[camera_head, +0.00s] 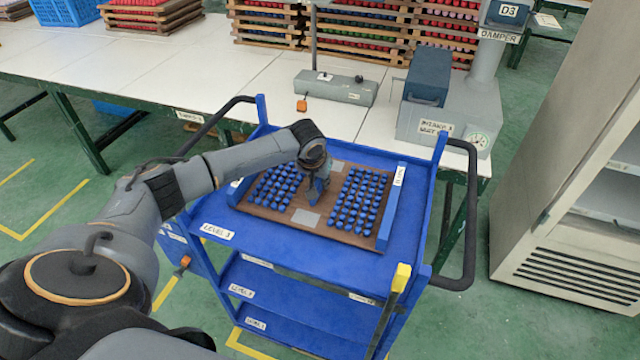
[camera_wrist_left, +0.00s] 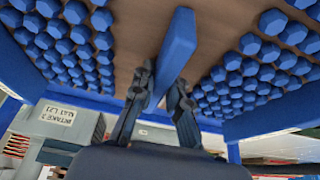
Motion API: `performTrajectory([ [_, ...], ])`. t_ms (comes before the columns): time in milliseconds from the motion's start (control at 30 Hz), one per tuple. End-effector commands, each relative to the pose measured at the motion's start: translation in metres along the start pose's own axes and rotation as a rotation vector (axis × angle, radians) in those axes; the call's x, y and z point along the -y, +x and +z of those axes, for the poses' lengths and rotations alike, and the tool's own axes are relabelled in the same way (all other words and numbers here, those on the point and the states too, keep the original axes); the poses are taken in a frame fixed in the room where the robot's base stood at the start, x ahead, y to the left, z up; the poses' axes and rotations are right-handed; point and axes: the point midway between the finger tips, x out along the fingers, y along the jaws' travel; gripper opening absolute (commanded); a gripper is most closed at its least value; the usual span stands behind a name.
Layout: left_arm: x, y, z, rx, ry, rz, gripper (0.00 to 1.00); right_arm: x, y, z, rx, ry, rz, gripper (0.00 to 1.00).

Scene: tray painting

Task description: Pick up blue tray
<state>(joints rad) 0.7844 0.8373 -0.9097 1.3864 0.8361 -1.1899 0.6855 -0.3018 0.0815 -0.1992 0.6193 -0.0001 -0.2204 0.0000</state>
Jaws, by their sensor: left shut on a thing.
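The blue tray is a brown board (camera_head: 287,213) with two blocks of blue pieces, left (camera_head: 272,186) and right (camera_head: 359,200), lying on the top shelf of a blue cart. In the left wrist view its brown surface (camera_wrist_left: 135,35) fills the upper part, with blue pieces on both sides. A blue upright handle (camera_wrist_left: 178,45) stands in the middle strip between the blocks. My left gripper (camera_head: 318,187) reaches down to the tray's middle. In the wrist view the left gripper (camera_wrist_left: 162,88) has its fingers on either side of the handle, shut on it. My right gripper is not seen.
The blue cart (camera_head: 275,253) has raised side rails and black handles (camera_head: 471,210). Behind it is a white table (camera_head: 250,80) with a grey scale (camera_head: 335,88) and a grey machine (camera_head: 445,115). A tall cabinet (camera_head: 560,200) stands at the right. Stacked trays are at the back.

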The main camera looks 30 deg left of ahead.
Motion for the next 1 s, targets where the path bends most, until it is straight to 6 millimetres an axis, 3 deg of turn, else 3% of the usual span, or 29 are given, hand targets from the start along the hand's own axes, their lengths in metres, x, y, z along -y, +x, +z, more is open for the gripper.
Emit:
performTrajectory([
  [167,0.000,-0.021,-0.012,-0.011,-0.001,0.002,0.00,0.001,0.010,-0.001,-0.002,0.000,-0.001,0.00],
  [267,0.002,-0.038,-0.007,-0.009,0.000,0.001,0.00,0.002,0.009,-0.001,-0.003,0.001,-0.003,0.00],
  [500,0.007,-0.097,0.012,-0.011,0.002,0.001,0.00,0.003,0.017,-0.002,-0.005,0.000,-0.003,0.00],
  [800,0.015,-0.140,0.055,-0.007,0.002,-0.002,0.00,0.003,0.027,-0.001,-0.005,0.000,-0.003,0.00],
  [1000,0.018,-0.159,0.072,-0.006,0.000,-0.001,0.00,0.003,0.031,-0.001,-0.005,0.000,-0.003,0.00],
])
